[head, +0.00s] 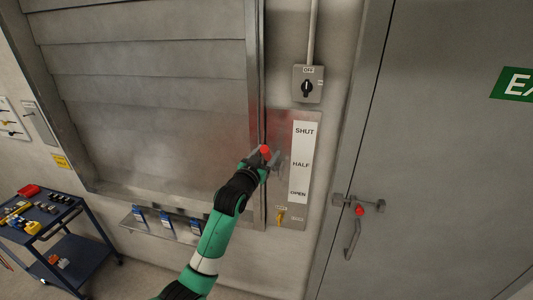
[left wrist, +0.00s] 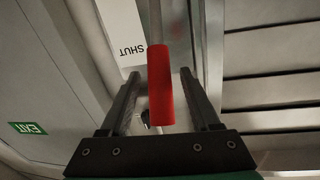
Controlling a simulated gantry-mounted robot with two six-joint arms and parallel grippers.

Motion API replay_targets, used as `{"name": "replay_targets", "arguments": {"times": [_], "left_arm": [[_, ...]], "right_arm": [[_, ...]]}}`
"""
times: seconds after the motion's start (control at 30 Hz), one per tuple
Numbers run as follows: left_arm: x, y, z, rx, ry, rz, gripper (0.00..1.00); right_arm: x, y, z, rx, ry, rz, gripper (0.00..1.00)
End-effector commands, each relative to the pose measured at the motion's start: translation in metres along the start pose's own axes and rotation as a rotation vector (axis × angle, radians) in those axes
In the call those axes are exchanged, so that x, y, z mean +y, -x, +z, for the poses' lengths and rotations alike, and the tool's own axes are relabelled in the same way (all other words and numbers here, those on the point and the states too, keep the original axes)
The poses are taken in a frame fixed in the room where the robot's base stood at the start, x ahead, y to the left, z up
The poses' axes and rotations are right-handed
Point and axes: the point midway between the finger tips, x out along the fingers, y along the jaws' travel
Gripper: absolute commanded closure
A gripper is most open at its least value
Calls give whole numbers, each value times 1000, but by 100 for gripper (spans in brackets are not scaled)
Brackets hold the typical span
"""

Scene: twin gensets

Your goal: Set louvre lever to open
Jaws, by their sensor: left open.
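The louvre lever's red grip (head: 265,150) shows at the left edge of a metal plate (head: 284,122), a little above the height of the HALF mark. A white label strip (head: 300,178) on the plate reads SHUT at the top, HALF in the middle and OPEN at the bottom. My left gripper (head: 270,163) is at the lever. In the left wrist view the red grip (left wrist: 160,88) stands between the two open fingers, with gaps on both sides. Most of the lever's arm is hidden by the gripper in the head view. My right gripper is not in view.
Large louvre slats (head: 150,60) fill the left wall. A rotary switch (head: 307,86) marked OFF sits above the plate. A grey door (head: 440,150) with a latch is at right. A blue cart (head: 75,245) stands left.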

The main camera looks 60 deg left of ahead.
Motion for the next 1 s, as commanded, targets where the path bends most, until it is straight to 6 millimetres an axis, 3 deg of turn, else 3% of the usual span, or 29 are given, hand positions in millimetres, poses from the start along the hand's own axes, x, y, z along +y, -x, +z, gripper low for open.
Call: {"name": "replay_targets", "arguments": {"times": [0.23, 0.6, 1.0], "left_arm": [[0, -1, 0, 0, 0, 0, 37], [0, -1, 0, 0, 0, 0, 100], [0, -1, 0, 0, 0, 0, 100]], "right_arm": [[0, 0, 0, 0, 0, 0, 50], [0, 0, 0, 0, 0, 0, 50], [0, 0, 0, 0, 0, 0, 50]]}}
